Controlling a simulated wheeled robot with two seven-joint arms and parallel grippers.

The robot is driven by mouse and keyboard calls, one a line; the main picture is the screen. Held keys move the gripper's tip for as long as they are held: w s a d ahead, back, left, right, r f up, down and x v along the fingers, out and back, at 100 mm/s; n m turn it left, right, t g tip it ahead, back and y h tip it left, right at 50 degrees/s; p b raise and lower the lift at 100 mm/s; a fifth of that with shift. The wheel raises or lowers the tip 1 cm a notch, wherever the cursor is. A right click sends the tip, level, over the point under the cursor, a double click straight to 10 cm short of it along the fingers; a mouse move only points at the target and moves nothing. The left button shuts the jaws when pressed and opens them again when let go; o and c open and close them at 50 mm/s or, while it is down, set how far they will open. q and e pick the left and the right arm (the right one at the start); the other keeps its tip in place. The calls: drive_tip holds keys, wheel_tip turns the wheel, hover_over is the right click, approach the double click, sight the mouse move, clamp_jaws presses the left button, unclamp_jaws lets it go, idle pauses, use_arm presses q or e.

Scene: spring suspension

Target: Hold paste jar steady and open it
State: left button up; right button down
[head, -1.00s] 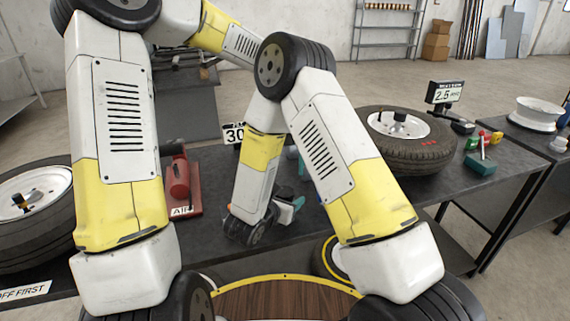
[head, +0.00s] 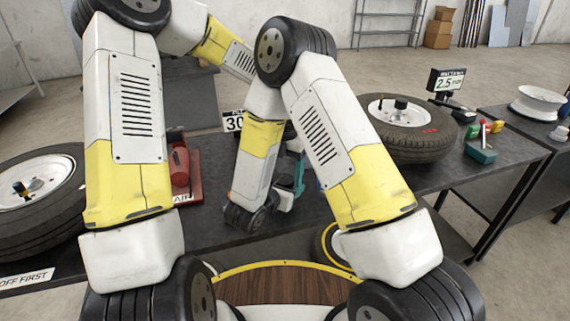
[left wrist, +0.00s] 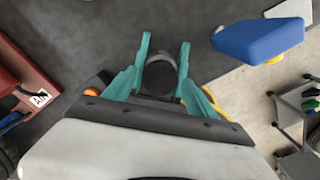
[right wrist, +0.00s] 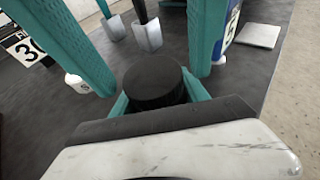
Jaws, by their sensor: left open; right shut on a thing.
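The paste jar shows as a dark round cylinder (right wrist: 154,84) with a flat black top, between the short teal fingers of my right gripper (right wrist: 156,98). My right gripper is shut on it; its fingertips are mostly hidden in the head view. My left gripper (left wrist: 166,48) is open, with its teal fingers on either side of a dark round cylinder (left wrist: 160,74), which seems to be the same jar. In the head view my left gripper's teal fingers (head: 299,176) show beside my right wrist. I cannot tell whether they touch the jar.
A blue bottle-like thing (left wrist: 258,38) stands near the grippers, with its label in the right wrist view (right wrist: 232,26). A red air unit (head: 184,172) and a "30" sign (head: 233,121) are on the dark bench. Wheels lie left (head: 36,182) and right (head: 410,138).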

use_arm(q)
drive_tip(key=shift+f, duration=0.25)
drive_tip(key=c, duration=1.4)
drive_tip(key=o, duration=1.5)
drive_tip(key=shift+r, duration=0.15)
wheel_tip(320, 180, up, 8)
drive_tip(key=shift+f, duration=0.2)
drive_tip(key=shift+c, duration=0.5)
drive_tip(key=shift+f, duration=3.95)
